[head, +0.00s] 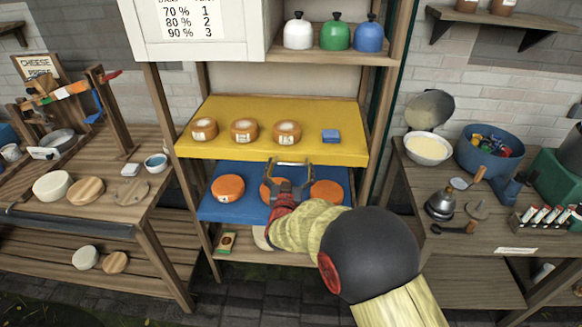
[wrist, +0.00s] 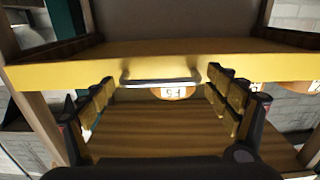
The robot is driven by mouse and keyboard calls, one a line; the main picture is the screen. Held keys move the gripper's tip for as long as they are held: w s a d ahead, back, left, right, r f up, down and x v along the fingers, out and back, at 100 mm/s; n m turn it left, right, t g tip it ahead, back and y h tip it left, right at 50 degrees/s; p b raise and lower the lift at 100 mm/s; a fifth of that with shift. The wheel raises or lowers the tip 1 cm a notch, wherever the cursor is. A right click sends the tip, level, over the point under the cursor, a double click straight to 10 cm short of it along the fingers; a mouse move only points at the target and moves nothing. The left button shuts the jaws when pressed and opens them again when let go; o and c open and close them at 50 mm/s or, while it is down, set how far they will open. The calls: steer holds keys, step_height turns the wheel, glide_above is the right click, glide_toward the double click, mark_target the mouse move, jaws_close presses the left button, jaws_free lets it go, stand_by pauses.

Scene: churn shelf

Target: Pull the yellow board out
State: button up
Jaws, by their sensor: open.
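The yellow board (head: 220,113) lies on the middle level of the shelf, carrying three labelled cheeses (head: 244,130) and a small blue block (head: 331,136). A metal bar handle is on its front edge, clear in the wrist view (wrist: 160,82). My gripper (head: 288,172) is at the middle of that front edge. In the wrist view its fingers stand wide apart, one on each side of the handle, and hold nothing. I cannot tell whether they touch the handle or the board.
A blue board (head: 250,208) sits below with orange cheeses (head: 228,188); my gripper partly hides the middle one. Wooden shelf posts (head: 166,110) stand on both sides. Tables with cheeses (head: 86,191) and with bowls (head: 428,149) flank the shelf.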

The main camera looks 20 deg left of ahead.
steer(key=shift+w+a, duration=0.15)
steer(key=shift+w, duration=0.45)
steer(key=c, duration=0.3)
steer(key=c, duration=1.1)
